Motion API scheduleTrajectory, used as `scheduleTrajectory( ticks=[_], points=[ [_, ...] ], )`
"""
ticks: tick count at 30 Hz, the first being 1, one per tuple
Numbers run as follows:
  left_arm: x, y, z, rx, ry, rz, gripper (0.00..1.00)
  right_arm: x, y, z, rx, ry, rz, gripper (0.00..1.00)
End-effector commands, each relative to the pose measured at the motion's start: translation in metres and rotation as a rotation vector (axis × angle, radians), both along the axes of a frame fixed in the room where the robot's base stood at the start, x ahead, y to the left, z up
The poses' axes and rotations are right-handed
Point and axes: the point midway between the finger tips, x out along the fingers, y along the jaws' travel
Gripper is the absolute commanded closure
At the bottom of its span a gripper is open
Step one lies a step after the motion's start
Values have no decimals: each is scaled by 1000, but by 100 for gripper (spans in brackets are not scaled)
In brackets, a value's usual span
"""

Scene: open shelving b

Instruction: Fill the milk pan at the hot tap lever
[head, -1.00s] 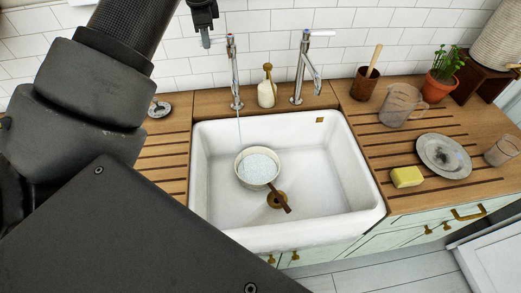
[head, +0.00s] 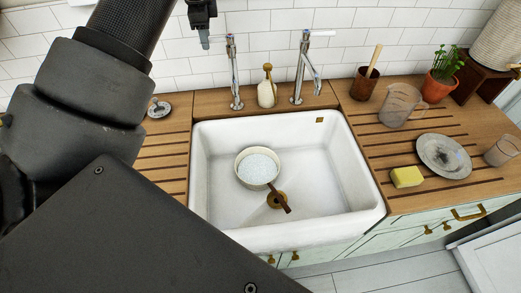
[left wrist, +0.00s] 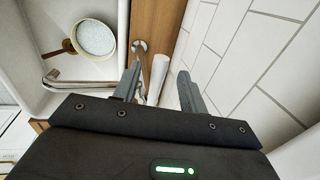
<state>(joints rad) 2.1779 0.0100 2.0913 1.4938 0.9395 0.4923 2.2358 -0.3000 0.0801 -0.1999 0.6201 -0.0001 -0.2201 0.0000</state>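The milk pan (head: 245,178) stands upright in the white sink, pale with a dark brown handle pointing front right. Its inside is filled with a pale, speckled, water-like surface (head: 258,167). It also shows in the left wrist view (left wrist: 96,38). The left tap (head: 235,75) rises behind it, with no stream visible from its spout. My left gripper (head: 205,42) is just left of that tap's top. In the left wrist view its fingers (left wrist: 160,71) are apart, with a white lever (left wrist: 158,80) showing between them; contact cannot be told. My right gripper is out of view.
The sink (head: 312,220) is otherwise clear, with a brass drain near the pan handle. A soap bottle (head: 267,93) stands between the left tap and the right tap (head: 302,70). A jug (head: 398,105), plate (head: 443,155) and yellow sponge (head: 407,177) are on the right drainboard. Tiled wall behind.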

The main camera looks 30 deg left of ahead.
Motion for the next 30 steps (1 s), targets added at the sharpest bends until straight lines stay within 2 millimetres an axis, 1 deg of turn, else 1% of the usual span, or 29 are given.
scheduleTrajectory(
  ticks=[7, 11, 14, 21, 24, 27, 30],
  points=[
    [0, 0, 0, -1, 1, 1, 58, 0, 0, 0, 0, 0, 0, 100],
    [-1, -1, 7, 0, 0, 1, 58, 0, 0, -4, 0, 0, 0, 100],
    [-3, -3, 21, 0, -3, 0, 58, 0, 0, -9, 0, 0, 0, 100],
    [-10, -9, 69, 1, -3, -1, 58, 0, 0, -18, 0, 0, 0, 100],
    [-13, -11, 86, -1, -2, 0, 58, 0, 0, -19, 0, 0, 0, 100],
    [-15, -12, 97, 0, -1, 0, 58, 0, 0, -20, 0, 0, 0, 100],
    [-16, -13, 103, -2, 0, 1, 58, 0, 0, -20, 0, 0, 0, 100]
  ],
)
